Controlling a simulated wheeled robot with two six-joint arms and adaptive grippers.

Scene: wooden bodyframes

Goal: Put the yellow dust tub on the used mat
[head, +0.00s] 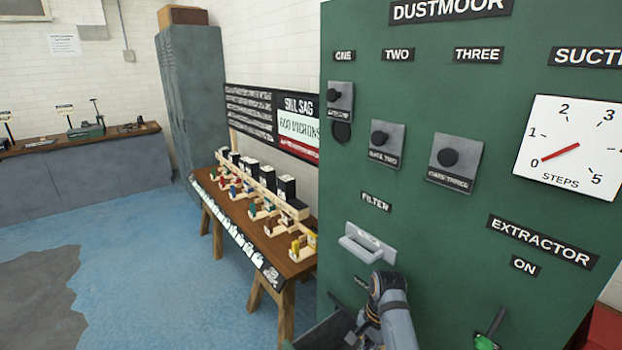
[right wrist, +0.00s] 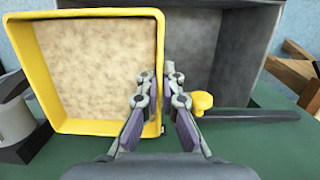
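The yellow dust tub (right wrist: 97,13) fills the left of the right wrist view, square, with pale tan dust inside. My right gripper (right wrist: 157,75) has its fingers apart at the tub's right wall. One finger is over the dust side and the other outside the wall, with gaps showing between the fingers and the wall. In the head view my right arm is at the bottom, in front of the green machine (head: 440,230); the tub cannot be made out there. My left gripper is not in view. I cannot make out the used mat.
A grey open box or drawer (right wrist: 235,30) and a dark bar with a yellow knob (right wrist: 203,101) lie right of the tub. A wooden bench (head: 245,217) with small parts stands left of the machine. The blue floor (head: 150,270) between benches is clear.

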